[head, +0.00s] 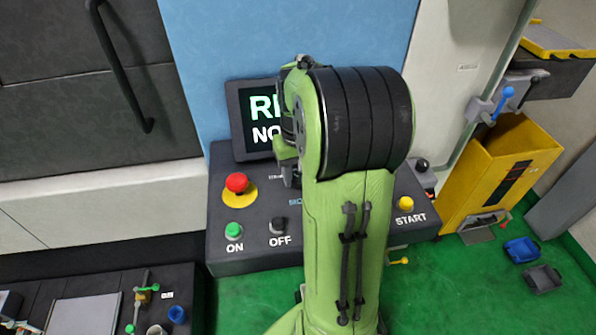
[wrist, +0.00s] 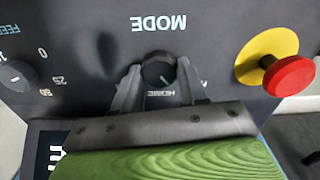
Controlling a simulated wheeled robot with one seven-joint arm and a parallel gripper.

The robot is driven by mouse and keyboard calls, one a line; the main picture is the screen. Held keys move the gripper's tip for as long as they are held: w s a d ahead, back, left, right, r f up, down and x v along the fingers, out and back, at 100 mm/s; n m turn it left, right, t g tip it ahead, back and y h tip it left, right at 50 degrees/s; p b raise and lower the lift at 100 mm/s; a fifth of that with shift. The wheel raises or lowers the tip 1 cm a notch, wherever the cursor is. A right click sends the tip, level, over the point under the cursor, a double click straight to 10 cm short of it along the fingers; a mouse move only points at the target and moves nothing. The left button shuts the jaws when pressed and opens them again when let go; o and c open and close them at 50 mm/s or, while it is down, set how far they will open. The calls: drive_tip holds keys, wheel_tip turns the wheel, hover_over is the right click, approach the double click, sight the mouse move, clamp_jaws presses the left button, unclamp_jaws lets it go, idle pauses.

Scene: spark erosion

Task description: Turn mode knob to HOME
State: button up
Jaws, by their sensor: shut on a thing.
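The mode knob (wrist: 158,70) is a round dark knob on the black panel, under the upside-down word MODE in the wrist view. My gripper (wrist: 158,80) has one finger on each side of it and is shut on it. A pale pointer mark on the knob slants toward the lower right of that view. The HOME label (wrist: 160,96) shows just below the knob, between the fingers. Another label at the right is partly hidden by a finger. In the head view my arm hides the knob and most of the gripper.
A red emergency button on a yellow disc (wrist: 288,75) stands out right of the knob in the wrist view; it also shows in the head view (head: 237,183). A feed dial (wrist: 18,76) lies left. The screen (head: 256,120) stands behind the control panel (head: 262,245).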

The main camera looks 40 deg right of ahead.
sight(299, 176)
drive_tip(key=m+p, duration=0.1)
drive_tip(key=m, duration=0.5)
drive_tip(key=shift+m, duration=0.4)
idle(0.4)
drive_tip(key=o, duration=1.1)
drive_tip(key=shift+c, duration=0.2)
wheel_tip(299, 176, up, 16)
drive_tip(key=p, duration=0.3)
drive_tip(key=shift+f, duration=0.15)
